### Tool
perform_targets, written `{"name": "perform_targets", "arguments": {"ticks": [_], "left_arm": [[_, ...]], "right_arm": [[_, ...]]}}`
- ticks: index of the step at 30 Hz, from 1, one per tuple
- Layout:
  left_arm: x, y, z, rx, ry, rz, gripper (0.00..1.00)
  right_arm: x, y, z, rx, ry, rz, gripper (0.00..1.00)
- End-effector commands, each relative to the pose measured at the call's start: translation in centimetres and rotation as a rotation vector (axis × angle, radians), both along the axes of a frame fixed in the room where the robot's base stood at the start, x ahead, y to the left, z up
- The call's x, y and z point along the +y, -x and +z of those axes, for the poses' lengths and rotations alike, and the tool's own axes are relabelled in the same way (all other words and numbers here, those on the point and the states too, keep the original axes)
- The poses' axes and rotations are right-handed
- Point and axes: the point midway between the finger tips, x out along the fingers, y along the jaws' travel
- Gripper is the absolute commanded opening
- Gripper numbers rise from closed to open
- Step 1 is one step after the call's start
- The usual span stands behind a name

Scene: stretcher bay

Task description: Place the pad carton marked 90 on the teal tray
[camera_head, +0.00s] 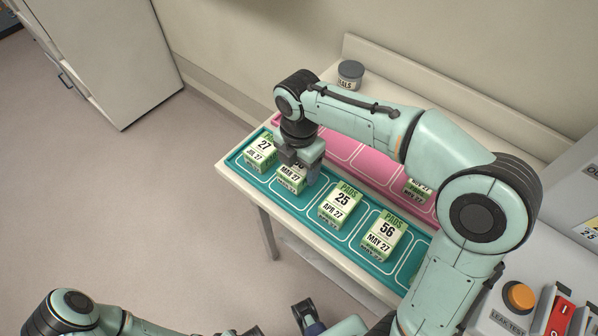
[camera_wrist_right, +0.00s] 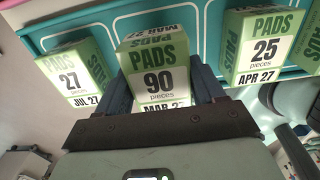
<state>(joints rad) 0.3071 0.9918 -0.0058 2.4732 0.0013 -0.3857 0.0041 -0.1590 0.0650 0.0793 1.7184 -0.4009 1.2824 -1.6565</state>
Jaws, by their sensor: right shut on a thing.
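The pad carton marked 90 (camera_wrist_right: 158,75) is green and white and stands upright between the fingers of my right gripper (camera_wrist_right: 165,95). In the head view my right gripper (camera_head: 301,160) is over the teal tray (camera_head: 272,188), shut on this carton (camera_head: 291,181), and hides part of its top. The carton is at a compartment between the carton marked 27 (camera_head: 261,153) and the carton marked 25 (camera_head: 340,206). I cannot tell whether its base touches the tray. Part of what seems to be my left gripper (camera_head: 308,318) shows at the bottom edge; its jaws are unclear.
A carton marked 56 (camera_head: 384,234) stands further right on the teal tray; the compartment beyond it looks empty. A pink tray (camera_head: 372,163) behind holds a carton (camera_head: 417,190), partly hidden by my right arm. A grey-lidded jar (camera_head: 350,74) stands at the back.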

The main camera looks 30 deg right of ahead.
Motion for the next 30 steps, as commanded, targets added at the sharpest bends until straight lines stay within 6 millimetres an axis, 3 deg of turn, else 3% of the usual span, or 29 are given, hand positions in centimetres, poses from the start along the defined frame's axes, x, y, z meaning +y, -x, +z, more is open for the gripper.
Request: {"name": "perform_targets", "arguments": {"ticks": [5,17,18,20,30], "left_arm": [[0.0,0.2,-0.5,0.002,0.0,0.0,0.43],[0.0,0.2,-0.7,0.002,0.0,0.0,0.43],[0.0,0.2,-0.7,0.002,0.0,0.0,0.43],[0.0,0.2,-0.7,0.002,0.0,0.0,0.43],[0.0,0.2,-0.5,0.002,0.0,0.0,0.43]], "right_arm": [[0.0,0.0,-2.5,0.002,0.001,0.0,0.25],[0.0,0.0,-3.0,0.0,0.0,0.0,0.25],[0.0,0.0,-3.0,0.001,0.0,0.0,0.71],[0.0,0.0,-3.0,0.001,0.0,0.0,0.91],[0.0,0.0,-2.7,0.0,0.0,0.0,0.94]]}}
